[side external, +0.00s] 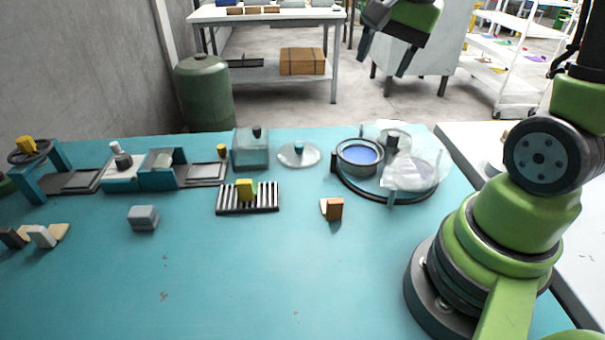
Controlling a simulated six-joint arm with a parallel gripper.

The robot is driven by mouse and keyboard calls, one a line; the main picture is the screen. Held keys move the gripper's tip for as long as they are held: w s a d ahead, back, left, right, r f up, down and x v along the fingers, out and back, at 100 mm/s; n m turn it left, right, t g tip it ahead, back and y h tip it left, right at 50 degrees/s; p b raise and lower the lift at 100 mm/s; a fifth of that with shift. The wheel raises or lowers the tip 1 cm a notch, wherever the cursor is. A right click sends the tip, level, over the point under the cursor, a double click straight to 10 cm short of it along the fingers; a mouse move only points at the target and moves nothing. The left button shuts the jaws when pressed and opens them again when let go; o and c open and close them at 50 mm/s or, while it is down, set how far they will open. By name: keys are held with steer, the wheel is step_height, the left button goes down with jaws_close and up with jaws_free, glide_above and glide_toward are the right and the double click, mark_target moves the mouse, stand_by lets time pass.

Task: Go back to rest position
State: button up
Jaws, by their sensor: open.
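My gripper (386,58) shows at the top of the side external view, right of the middle. Its two dark fingers point down and stand apart with nothing between them. It is raised well above the teal table (270,285), over the far side. My green arm stands at the right. A striped rack (262,207) with a yellow block (245,189) on it sits mid-table. A round glass-covered station (428,180) with a blue-bottomed dish (358,154) stands at the table's right. I cannot pick out a buffing brush for certain.
A brown block (333,209) and a grey block (143,217) stand apart on the table. A clear box (251,150) and a clear disc lid (298,154) are at the back. Dark and white blocks (42,237) lie far left. The front middle is free.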

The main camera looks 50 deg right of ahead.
steer(key=s+a+r+n+t+y, duration=0.2)
steer(key=s+a+r+n+t, duration=0.2)
steer(key=s+a+n, duration=0.6)
steer(key=a+r, duration=0.1)
steer(key=a, duration=0.2)
steer(key=shift+n+y, duration=0.3)
steer(key=shift+n, duration=0.1)
